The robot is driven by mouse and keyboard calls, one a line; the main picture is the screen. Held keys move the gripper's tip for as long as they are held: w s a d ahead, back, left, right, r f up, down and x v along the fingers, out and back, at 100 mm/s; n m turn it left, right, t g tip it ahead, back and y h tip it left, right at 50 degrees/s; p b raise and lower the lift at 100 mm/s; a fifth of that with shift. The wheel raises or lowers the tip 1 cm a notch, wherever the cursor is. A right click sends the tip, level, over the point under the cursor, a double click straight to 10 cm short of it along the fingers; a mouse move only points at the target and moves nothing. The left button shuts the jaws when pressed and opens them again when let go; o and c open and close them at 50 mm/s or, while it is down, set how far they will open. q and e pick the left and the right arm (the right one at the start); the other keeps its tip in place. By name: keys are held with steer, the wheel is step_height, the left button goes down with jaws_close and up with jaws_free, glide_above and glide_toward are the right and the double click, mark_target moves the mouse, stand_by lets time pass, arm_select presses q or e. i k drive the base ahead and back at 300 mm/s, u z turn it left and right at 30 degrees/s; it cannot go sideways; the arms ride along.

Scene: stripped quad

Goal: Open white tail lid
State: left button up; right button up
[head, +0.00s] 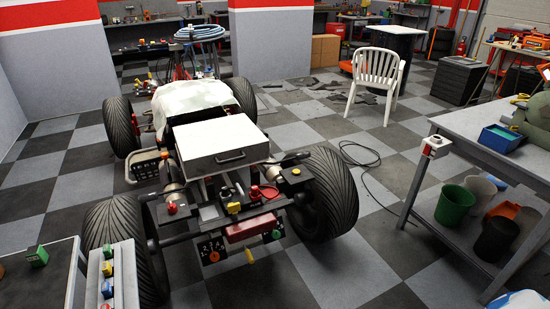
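The stripped quad (180,185) stands on the checkered floor with its tail end toward me. The white tail lid (213,138) lies flat on top of a box at the quad's tail, between the two near wheels, and looks closed. A dark bar handle (229,157) sits on the lid's front face, near its lower edge. The hinge cannot be made out. Neither of my grippers shows in the head view.
Large tires, such as the right one (325,193), flank the lid. Knobs and levers (235,207) crowd the space below it. A workbench (470,145) stands right, small tables at lower left. A white chair (378,75) stands behind. Open floor lies right of the quad.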

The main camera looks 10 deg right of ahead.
mark_target(211, 146)
steer(key=z, duration=0.7)
steer(key=i, duration=1.65)
steer(key=u, duration=1.6)
